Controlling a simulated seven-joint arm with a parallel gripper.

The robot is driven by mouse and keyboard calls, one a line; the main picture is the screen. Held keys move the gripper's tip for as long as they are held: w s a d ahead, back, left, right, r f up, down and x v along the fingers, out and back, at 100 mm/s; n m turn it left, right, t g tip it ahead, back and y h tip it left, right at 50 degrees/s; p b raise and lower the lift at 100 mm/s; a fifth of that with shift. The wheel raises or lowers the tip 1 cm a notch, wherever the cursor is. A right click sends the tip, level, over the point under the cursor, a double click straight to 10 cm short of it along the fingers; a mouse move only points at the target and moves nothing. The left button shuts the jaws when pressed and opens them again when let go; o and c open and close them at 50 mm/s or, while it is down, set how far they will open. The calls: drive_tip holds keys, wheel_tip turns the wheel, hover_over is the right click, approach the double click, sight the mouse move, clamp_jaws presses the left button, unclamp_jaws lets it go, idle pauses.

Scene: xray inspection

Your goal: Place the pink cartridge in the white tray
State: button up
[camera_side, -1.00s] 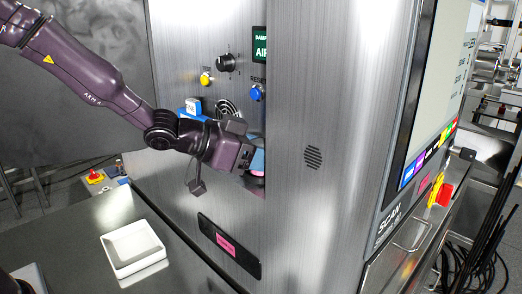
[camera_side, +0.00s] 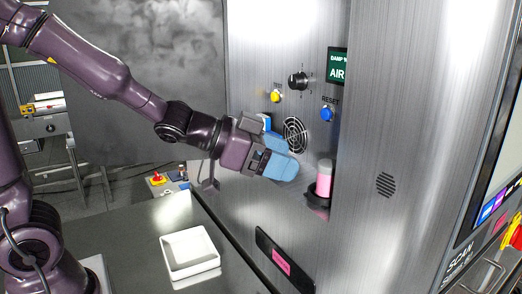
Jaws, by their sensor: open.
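The pink cartridge (camera_side: 323,184) stands upright in a dark holder (camera_side: 317,204) on the metal machine front, with a pale grey top. My gripper (camera_side: 290,170), with light blue fingers, is just left of the cartridge and apart from it. It is open, and no object shows between its fingers. The white tray (camera_side: 168,263) is a square, shallow, empty dish on the dark table, below and left of my gripper.
The machine front carries a yellow button (camera_side: 277,96), a black knob (camera_side: 298,81), a blue reset button (camera_side: 327,114) and a round fan grille (camera_side: 295,135). A dark plate with a pink label (camera_side: 282,262) sits lower. The table (camera_side: 125,235) around the tray is clear.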

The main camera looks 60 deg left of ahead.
drive_tip(key=s+a+r+n+g+y, duration=0.2)
drive_tip(key=s+a+n+y, duration=0.3)
drive_tip(key=s+a+y, duration=0.3)
drive_tip(key=s+a+g, duration=0.1)
drive_tip(key=s, duration=0.2)
drive_tip(key=shift+a+n, duration=0.15)
drive_tip(key=shift+n, duration=0.25)
drive_tip(key=shift+o, duration=0.4)
drive_tip(key=s+d+f+g+h, duration=0.1)
drive_tip(key=s+d+g+h, duration=0.1)
drive_tip(key=s, duration=0.4)
drive_tip(key=shift+d+f+m+g, duration=0.15)
drive_tip(key=shift+d+m+g, duration=0.15)
drive_tip(key=shift+d+g, duration=0.45)
drive_tip(key=shift+s, duration=0.1)
